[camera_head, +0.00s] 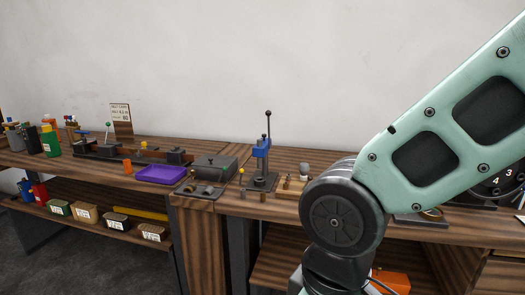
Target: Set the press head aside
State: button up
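A small upright press (262,178) stands on the wooden bench near the middle of the view. It has a dark base and column, a blue block (261,152) on the column that looks like the press head, and a tall thin lever with a dark knob (268,113). The blue block sits on the column. My gripper is not in view. My pale green arm comes in from the right, and its dark joint is to the right of the press and in front of the bench.
A dark box (214,168) and a purple tray (160,174) lie left of the press. A wooden holder (293,184) is right of it. Several labelled bins (85,212) fill the lower left shelf. My arm hides much of the right bench.

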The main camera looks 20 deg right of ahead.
aim_at(257, 152)
jog(key=i+l+u, duration=0.2)
jog(key=i+l, duration=0.85)
jog(key=i, duration=0.05)
